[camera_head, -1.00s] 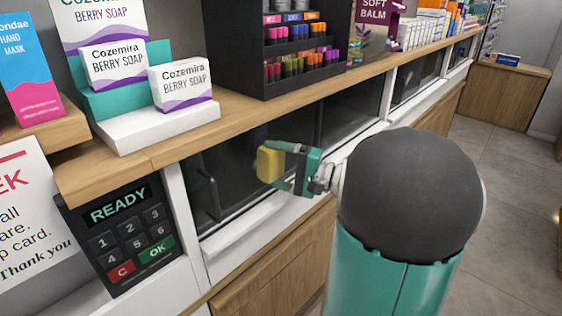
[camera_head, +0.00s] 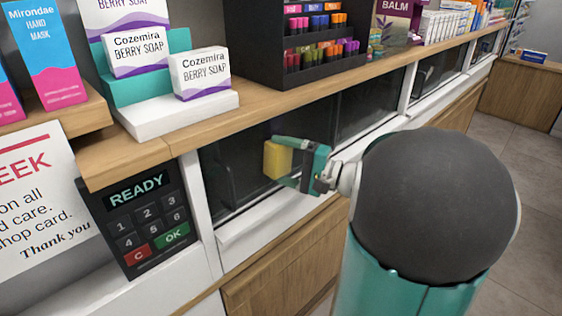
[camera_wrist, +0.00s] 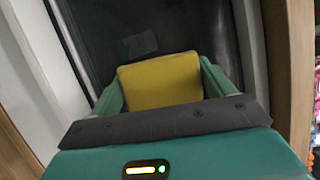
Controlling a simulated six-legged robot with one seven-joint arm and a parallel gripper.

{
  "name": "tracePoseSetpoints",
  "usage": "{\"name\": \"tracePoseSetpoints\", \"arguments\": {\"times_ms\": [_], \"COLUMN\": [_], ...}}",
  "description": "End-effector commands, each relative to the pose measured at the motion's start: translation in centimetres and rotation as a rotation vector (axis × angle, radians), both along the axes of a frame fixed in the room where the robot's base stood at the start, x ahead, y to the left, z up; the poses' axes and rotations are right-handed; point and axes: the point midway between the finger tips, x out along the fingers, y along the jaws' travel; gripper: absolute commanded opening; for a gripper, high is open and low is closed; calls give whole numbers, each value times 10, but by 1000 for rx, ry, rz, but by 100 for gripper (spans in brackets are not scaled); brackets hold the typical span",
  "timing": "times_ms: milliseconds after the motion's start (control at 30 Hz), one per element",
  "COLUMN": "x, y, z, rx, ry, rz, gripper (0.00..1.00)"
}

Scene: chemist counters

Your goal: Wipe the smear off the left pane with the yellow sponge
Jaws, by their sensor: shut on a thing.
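My gripper (camera_head: 280,161) is shut on the yellow sponge (camera_head: 275,159) and holds it in front of the dark left pane (camera_head: 228,180) under the counter. In the wrist view the sponge (camera_wrist: 160,80) sits between the two green fingers, its broad yellow face showing. A faint grey patch (camera_wrist: 139,44) shows on the dark pane just beyond the sponge; it looks like the smear. I cannot tell whether the sponge touches the pane.
A white frame and sill (camera_head: 262,225) edge the pane. A keypad reading READY (camera_head: 140,215) stands to its left. The wooden counter (camera_head: 255,112) above carries soap boxes (camera_head: 200,72) and a black display rack (camera_head: 262,55). Floor is clear at the right.

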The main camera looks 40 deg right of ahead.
Motion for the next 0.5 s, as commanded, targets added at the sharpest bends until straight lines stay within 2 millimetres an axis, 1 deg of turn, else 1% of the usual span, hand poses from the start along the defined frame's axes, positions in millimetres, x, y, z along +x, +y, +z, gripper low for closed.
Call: {"name": "tracePoseSetpoints", "arguments": {"times_ms": [300,500], "x": [6,7], "y": [-26,-31], "z": [-1,0], "rx": [-1,-1], "ry": [1,0], "rz": [0,0], "gripper": [63,63]}}
